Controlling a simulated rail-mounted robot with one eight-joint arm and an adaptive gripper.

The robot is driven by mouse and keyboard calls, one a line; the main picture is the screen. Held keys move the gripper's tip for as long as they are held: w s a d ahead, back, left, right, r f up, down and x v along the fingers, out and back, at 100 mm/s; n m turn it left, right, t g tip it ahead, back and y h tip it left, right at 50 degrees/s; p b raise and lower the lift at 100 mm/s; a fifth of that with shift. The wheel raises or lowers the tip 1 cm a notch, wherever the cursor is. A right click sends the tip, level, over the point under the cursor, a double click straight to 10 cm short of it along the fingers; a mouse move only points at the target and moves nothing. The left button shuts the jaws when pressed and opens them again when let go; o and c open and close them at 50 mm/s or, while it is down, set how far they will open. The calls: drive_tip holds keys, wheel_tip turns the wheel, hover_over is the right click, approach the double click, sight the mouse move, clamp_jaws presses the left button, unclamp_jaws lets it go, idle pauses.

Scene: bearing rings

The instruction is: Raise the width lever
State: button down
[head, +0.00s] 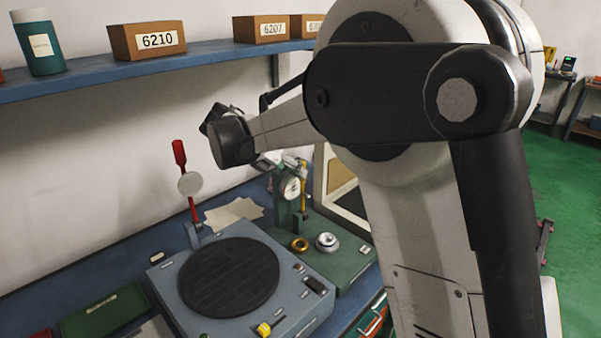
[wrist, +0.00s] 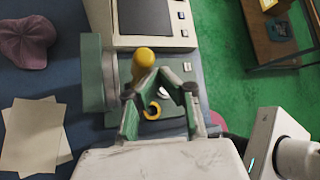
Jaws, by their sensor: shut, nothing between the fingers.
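A lever with a yellow grip (head: 303,196) stands beside the dial gauge (head: 290,187) on a green gauge stand (head: 340,262). I take it as the width lever, though no label is readable. In the wrist view its rounded yellow end (wrist: 145,57) shows just beyond my fingers. My gripper (wrist: 160,76) is shut and empty, above the stand and close to the yellow end; I cannot tell if they touch. In the head view my gripper (head: 285,162) is partly hidden by my wrist, just above the gauge.
A gold ring (head: 300,244) and a silver ring (head: 327,241) sit on the green stand. Left of it is a blue-grey machine with a dark round plate (head: 230,277) and a red-handled lever (head: 180,154). A shelf (head: 90,76) with boxes runs above.

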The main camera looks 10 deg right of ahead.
drive_tip(key=v, duration=1.1)
drive_tip(key=shift+a+r, duration=0.25)
drive_tip(key=shift+s, duration=0.1)
drive_tip(key=s+d+m+y, duration=0.5)
drive_tip(key=s+d+m, duration=0.6)
drive_tip(key=s+d, duration=0.3)
drive_tip(key=s+d+f+m+t+y, duration=0.2)
drive_tip(key=s+d+f+m, duration=0.1)
drive_tip(key=s+m, duration=0.5)
drive_tip(key=s+d+f+m+t+y, duration=0.2)
drive_tip(key=s+d+f+m, duration=0.1)
drive_tip(key=s+f+m, duration=0.3)
drive_tip(key=s+m, duration=0.2)
drive_tip(key=s, duration=0.1)
drive_tip(key=shift+f+t, duration=0.2)
drive_tip(key=shift+t, duration=0.2)
